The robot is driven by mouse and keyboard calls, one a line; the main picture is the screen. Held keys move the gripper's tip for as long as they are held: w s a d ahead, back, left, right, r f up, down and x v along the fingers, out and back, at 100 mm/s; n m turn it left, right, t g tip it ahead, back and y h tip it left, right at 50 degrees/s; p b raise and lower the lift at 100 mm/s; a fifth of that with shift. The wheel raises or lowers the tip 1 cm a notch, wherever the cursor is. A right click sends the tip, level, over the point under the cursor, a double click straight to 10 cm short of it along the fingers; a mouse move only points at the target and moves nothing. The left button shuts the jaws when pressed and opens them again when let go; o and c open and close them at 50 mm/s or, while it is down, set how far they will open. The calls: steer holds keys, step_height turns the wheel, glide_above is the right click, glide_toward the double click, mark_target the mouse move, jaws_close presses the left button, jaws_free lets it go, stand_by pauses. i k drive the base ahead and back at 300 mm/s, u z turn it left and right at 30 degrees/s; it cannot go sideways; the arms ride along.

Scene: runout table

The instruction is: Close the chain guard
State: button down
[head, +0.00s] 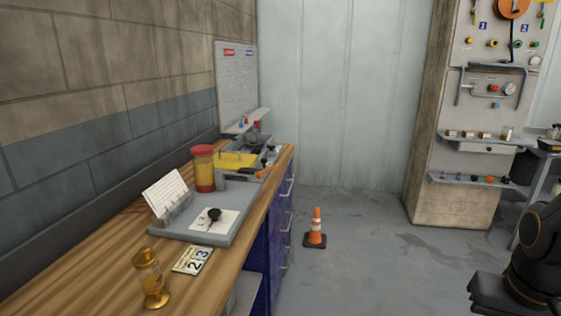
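I cannot make out for sure which thing is the chain guard. A yellow flat piece (237,160) sits at the far part of the wooden bench, beside a grey tray-like unit with dark parts (256,141); it may be the guard, but it is too small to tell whether it is open or shut. An orange-tipped tool or handle (266,171) lies at its front right. Part of my dark arm shows at the lower right edge, far from the bench.
The wooden bench (110,258) runs along the left wall. An orange cone (315,228) stands on the floor by blue drawers (281,235). The middle floor is clear.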

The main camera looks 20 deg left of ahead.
mark_target(227, 160)
steer(key=u, duration=0.1)
steer(key=i, duration=0.95)
steer(key=u, duration=0.4)
